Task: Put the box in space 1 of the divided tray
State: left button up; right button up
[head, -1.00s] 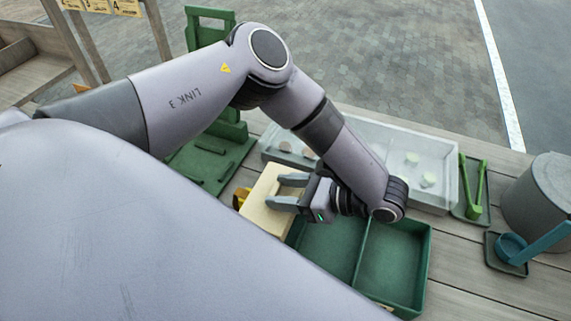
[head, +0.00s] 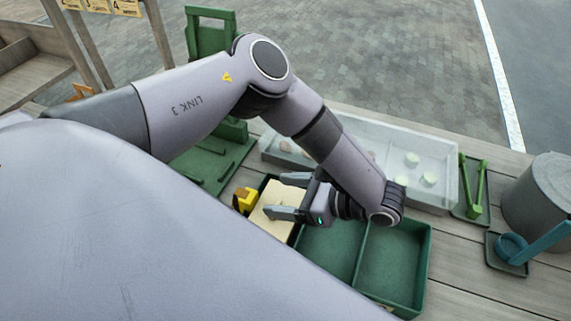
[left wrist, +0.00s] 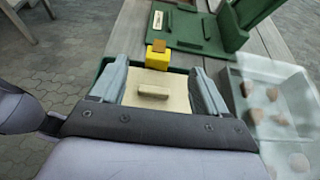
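The box (head: 271,211) is cream, with a small raised bar on its lid (left wrist: 153,91). It sits low in the left-end compartment of the green divided tray (head: 427,262), whose dark rim shows around it. My left gripper (head: 278,197) is over that compartment. Its fingers are spread, one on each side of the box, which also shows between them in the left wrist view (left wrist: 160,105). Whether a finger touches the box is not clear. The tray's middle and right compartments look empty. The right gripper is not in view.
A yellow block (head: 244,199) is beside the tray's left end. A clear bin (head: 440,165) with several round pieces lies behind the tray. A green stand (head: 208,160), green tongs (head: 474,190), a blue-handled tool (head: 535,245) and a grey cylinder (head: 540,190) are around it.

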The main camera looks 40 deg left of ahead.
pick_arm(q)
jog(key=shift+r, duration=0.55)
jog(key=b+v, duration=0.1)
jog(key=v, duration=1.1)
